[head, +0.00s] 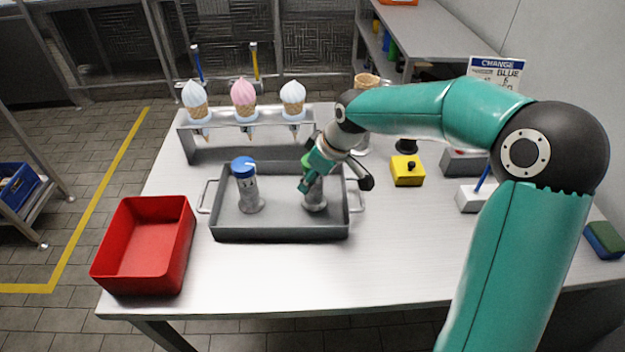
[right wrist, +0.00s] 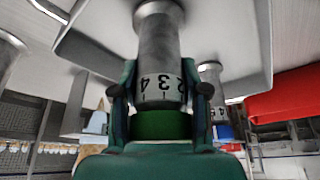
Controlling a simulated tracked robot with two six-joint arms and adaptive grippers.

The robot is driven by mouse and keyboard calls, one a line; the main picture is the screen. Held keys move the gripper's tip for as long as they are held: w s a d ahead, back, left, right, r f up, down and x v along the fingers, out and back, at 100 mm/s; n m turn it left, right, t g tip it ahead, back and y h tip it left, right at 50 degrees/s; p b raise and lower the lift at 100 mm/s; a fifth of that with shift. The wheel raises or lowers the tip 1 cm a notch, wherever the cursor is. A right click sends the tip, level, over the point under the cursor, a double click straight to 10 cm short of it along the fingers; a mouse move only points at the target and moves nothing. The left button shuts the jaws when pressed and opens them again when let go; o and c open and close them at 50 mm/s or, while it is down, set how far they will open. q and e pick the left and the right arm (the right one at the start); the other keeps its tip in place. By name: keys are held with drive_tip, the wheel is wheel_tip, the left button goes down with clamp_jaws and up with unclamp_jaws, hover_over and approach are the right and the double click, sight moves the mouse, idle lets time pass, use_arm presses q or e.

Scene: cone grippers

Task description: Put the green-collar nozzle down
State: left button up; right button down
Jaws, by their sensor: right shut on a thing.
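The green-collar nozzle (head: 315,195) is upright in the right half of the grey tray (head: 282,232). My right gripper (head: 318,172) is shut on it near its green collar. In the right wrist view the nozzle (right wrist: 158,45) stands between the two fingers, with number marks on its grey body and the green collar (right wrist: 160,125) close to the palm. Its wide end is at the tray floor; I cannot tell whether it touches. My left gripper is not in view.
A blue-capped nozzle (head: 247,187) stands in the tray's left half. A red bin (head: 143,245) is left of the tray. A rack with cones (head: 243,98) stands behind it. A yellow button box (head: 407,171) is to the right. The table front is clear.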

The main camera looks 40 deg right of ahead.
drive_tip(key=shift+f, duration=0.25)
drive_tip(key=c, duration=0.6)
unclamp_jaws()
drive_tip(key=shift+f, duration=0.1)
drive_tip(key=v, duration=1.2)
drive_tip(key=shift+p, duration=0.3)
